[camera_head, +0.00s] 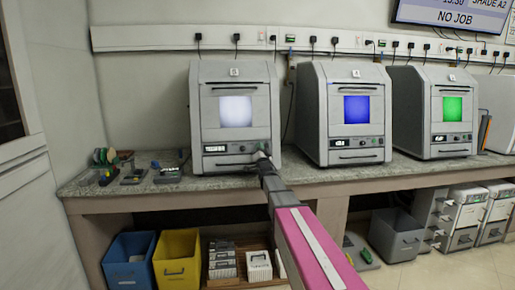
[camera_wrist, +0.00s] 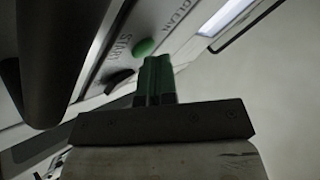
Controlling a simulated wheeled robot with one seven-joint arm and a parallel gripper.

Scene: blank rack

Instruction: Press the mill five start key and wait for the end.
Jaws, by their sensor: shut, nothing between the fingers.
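The grey mill (camera_head: 206,110) in front of me has a pale white lit window (camera_head: 236,111) and a small number plate (camera_head: 234,71) that is too small to read surely. My gripper (camera_head: 262,155) is at the lower right of its front panel. In the wrist view, a green round key (camera_wrist: 145,47) sits beside the word START. My gripper (camera_wrist: 154,60) is shut and empty, its green fingertips just by the key. I cannot tell whether they touch it. In the head view the key is hidden behind my gripper.
A mill with a blue window (camera_head: 357,109) and one with a green window (camera_head: 452,109) stand to the right on the counter (camera_head: 330,177). Small tools and trays (camera_head: 133,176) lie at the left. A wall screen (camera_head: 454,15) reads NO JOB.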

